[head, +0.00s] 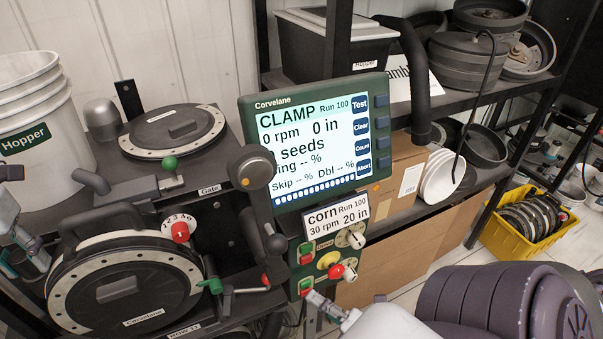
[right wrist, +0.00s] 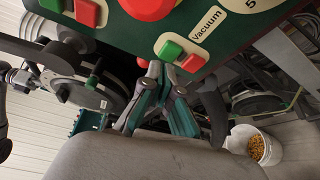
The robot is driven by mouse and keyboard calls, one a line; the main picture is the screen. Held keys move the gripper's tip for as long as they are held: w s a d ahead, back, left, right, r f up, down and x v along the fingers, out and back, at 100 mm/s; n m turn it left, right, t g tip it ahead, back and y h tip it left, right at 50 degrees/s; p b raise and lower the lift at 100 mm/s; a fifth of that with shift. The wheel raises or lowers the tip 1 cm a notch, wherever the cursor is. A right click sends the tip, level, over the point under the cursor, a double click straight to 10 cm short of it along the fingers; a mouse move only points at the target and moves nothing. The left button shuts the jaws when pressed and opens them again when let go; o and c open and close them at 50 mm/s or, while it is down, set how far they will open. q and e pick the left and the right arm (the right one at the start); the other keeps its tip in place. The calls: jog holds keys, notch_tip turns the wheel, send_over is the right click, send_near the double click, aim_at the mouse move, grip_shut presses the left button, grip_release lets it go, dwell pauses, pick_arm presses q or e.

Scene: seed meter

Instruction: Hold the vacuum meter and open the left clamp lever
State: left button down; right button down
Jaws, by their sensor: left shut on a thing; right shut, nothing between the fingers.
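The round vacuum meter (head: 120,292), a black disc with a pale dotted rim, is at the lower left of the head view. My left gripper (head: 38,258) is at its left edge, shut on it; the contact is partly hidden. A lever with a green grip (head: 210,286) is at the meter's right edge; I cannot tell whether it is the left clamp lever. A red-tipped lever (head: 265,280) is further right. My right gripper (head: 316,299) is shut and empty by the control panel's lower buttons. It also shows in the right wrist view (right wrist: 161,72), below the Vacuum buttons (right wrist: 180,55).
The screen (head: 314,140) reads CLAMP above the button panel (head: 327,250). A second disc (head: 172,130) with a green knob (head: 170,163) lies above the meter. White hopper buckets (head: 30,120) stand at left. A yellow crate (head: 525,235) is on the floor at right.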

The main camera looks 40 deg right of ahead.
pick_arm(q)
jog(key=shift+d, duration=0.1)
jog(key=c, duration=0.7)
grip_release()
jog(key=shift+o, duration=0.2)
notch_tip(320, 180, up, 12)
jog(key=shift+s+f, duration=0.1)
